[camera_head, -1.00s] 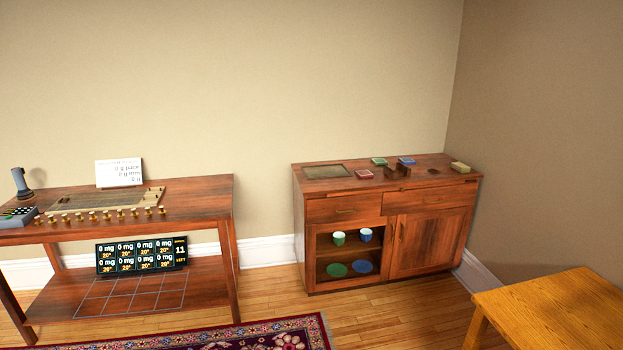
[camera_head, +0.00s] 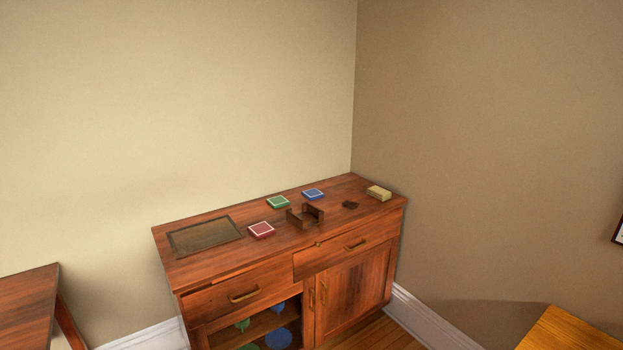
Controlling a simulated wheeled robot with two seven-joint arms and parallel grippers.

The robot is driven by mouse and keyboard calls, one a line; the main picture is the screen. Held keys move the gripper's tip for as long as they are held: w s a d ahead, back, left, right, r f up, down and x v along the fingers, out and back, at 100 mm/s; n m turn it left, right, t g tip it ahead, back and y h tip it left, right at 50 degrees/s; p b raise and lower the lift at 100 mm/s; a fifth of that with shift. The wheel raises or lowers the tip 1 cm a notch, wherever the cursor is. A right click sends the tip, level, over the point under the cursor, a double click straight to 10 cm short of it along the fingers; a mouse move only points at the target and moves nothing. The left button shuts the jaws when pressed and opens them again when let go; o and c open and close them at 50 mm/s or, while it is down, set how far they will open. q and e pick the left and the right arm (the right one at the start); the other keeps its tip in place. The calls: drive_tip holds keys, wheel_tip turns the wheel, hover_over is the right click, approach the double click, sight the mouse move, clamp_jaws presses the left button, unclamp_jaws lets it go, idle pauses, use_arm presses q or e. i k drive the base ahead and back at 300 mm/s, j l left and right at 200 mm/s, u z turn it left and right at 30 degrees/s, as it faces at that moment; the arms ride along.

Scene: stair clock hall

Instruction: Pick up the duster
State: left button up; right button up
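No thing in view is clearly a duster. A small yellowish block (camera_head: 379,193) lies at the right end of the top of the wooden cabinet (camera_head: 215,267), near the corner of the room; I cannot tell whether it is the duster. A small dark flat piece (camera_head: 350,205) lies to the left of it. Neither of my grippers shows in the head view.
The cabinet top also holds red (camera_head: 261,230), green (camera_head: 278,202) and blue (camera_head: 313,194) square boxes, an open wooden holder (camera_head: 305,216) and a dark inset panel (camera_head: 204,236). A wooden table (camera_head: 27,306) is at left, a yellow-wood table (camera_head: 572,333) at lower right.

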sight(380, 193)
drive_tip(key=i+l+u, duration=0.25)
drive_tip(key=i, duration=0.25)
drive_tip(key=i+l+u, duration=0.25)
drive_tip(key=i, duration=0.25)
drive_tip(key=i+l+u, duration=0.25)
drive_tip(key=i+l, duration=0.15)
drive_tip(key=i+l+u, duration=0.1)
drive_tip(key=l, duration=0.4)
drive_tip(key=i+l, duration=0.1)
drive_tip(key=l, duration=0.4)
drive_tip(key=i+l+u, duration=0.15)
drive_tip(key=l, duration=0.9)
drive_tip(key=i+l, duration=0.1)
drive_tip(key=l, duration=0.25)
drive_tip(key=i+l, duration=0.1)
drive_tip(key=l, duration=0.2)
drive_tip(key=i+l+u, duration=0.1)
drive_tip(key=l, duration=0.25)
